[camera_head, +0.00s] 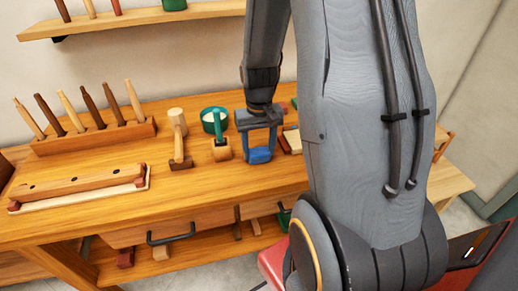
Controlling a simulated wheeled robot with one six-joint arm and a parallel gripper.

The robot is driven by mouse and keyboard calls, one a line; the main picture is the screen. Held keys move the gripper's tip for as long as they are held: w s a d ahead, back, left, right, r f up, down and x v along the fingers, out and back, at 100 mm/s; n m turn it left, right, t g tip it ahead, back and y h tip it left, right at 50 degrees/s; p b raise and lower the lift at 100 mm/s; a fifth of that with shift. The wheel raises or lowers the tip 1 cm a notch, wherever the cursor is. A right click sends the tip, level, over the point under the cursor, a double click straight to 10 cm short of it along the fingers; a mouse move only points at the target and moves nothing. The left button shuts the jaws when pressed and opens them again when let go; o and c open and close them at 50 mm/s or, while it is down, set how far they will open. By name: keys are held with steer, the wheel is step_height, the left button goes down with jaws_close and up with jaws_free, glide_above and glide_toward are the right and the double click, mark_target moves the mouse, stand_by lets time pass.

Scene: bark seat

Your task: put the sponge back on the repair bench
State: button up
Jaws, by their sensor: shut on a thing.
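My gripper (259,147) points down over the wooden repair bench (215,182), right of the middle. It is shut on a small blue block, which looks like the sponge (260,156). The fingers hide its sides. The sponge is at or just above the bench top; I cannot tell whether it touches. My arm hides the right part of the bench.
Left of the gripper are a green-handled tool (219,138), a green round tin (212,116) and a wooden mallet (179,140). A pale block (293,140) lies close on the right. A tool rack (95,136) and a wooden clamp-like piece (80,188) stand left. The front middle is clear.

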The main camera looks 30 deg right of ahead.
mark_target(259, 152)
steer(key=o, duration=0.9)
steer(key=shift+f, duration=0.1)
steer(key=shift+o, duration=0.2)
step_height(259, 152, up, 12)
steer(key=b, duration=0.2)
steer(key=s+a+f+n, duration=0.1)
steer(key=s+a, duration=0.1)
steer(key=a, duration=0.2)
steer(key=s+a+f+n, duration=0.1)
steer(key=s+a+f, duration=0.1)
steer(key=s+a, duration=0.1)
steer(key=s+a+f+n+t, duration=0.1)
steer(key=s+a+f, duration=0.1)
steer(key=a, duration=0.4)
steer(key=shift+s, duration=0.25)
